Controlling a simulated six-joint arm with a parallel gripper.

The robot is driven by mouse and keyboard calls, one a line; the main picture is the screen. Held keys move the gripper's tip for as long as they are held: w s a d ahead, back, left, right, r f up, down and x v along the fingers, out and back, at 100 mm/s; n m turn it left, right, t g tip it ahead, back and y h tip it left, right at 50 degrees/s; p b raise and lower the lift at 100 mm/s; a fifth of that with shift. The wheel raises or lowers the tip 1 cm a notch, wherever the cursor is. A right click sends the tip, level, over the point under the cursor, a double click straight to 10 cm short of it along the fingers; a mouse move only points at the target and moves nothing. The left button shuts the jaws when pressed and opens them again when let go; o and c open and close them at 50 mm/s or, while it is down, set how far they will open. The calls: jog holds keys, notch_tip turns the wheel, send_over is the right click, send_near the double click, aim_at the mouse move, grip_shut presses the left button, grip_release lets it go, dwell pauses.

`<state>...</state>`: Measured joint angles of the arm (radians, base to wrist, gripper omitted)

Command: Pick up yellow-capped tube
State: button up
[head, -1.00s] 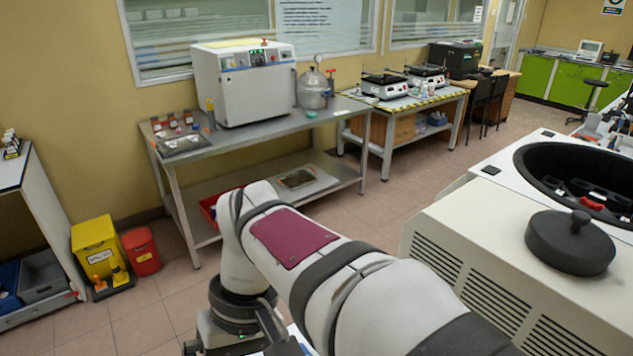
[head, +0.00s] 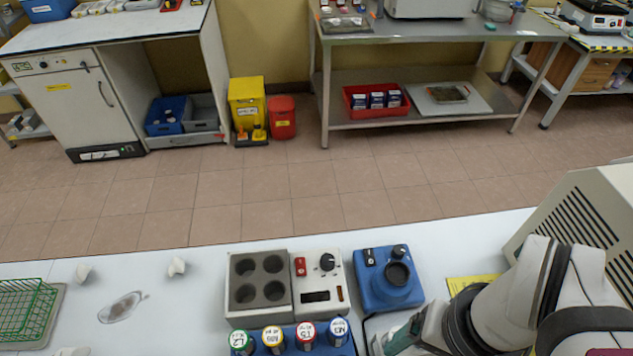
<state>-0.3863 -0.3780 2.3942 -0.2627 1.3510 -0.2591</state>
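The yellow-capped tube (head: 272,338) stands in a blue rack (head: 290,347) at the bottom edge of the head view. Only its labelled cap and a little of its top show. It sits between a green-capped tube (head: 241,341) on its left and a red-capped tube (head: 306,333) on its right. A blue-capped tube (head: 338,330) is at the right end of the row. My gripper (head: 400,338) is at the bottom right, to the right of the rack and apart from the yellow cap. Its fingers are not clear enough to tell open from shut.
Behind the rack stand a grey four-hole heating block (head: 260,284), its white control unit (head: 320,282) and a blue mixer (head: 388,279). A green wire basket (head: 25,312) is at the left. The white bench (head: 190,300) between holds small white pieces and a clear oval dish.

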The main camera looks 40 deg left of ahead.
jog(key=s+a+n, duration=0.1)
jog(key=a+n, duration=1)
jog(key=a, duration=0.1)
jog(key=n+h, duration=0.1)
jog(key=n, duration=0.6)
send_over(272, 335)
jog(key=shift+t, duration=0.3)
notch_tip(272, 335, down, 16)
grip_shut()
